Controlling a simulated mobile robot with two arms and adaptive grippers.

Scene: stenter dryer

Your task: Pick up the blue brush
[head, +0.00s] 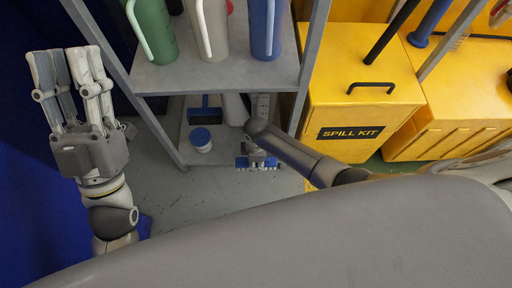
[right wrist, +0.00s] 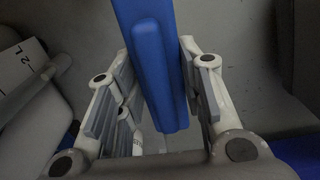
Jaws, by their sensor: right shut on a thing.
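The blue brush (right wrist: 152,62) fills the space between the two fingers of my right gripper (right wrist: 158,85) in the right wrist view, with the fingers on either side of its long blue body. In the head view, my right gripper (head: 257,158) is low in front of the shelf unit. Blue ends of the brush (head: 242,163) stick out on both sides of it, with pale bristles below; its middle is hidden. My left gripper (head: 68,62) is raised at the left, open and empty, fingers pointing away.
A grey shelf unit (head: 215,76) holds green, white and blue jugs (head: 266,28). Its lower shelf has a dark blue dustpan-like thing (head: 205,112) and a white tub with a blue lid (head: 201,138). A yellow spill kit bin (head: 360,105) stands at the right. A blue curtain hangs at the left.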

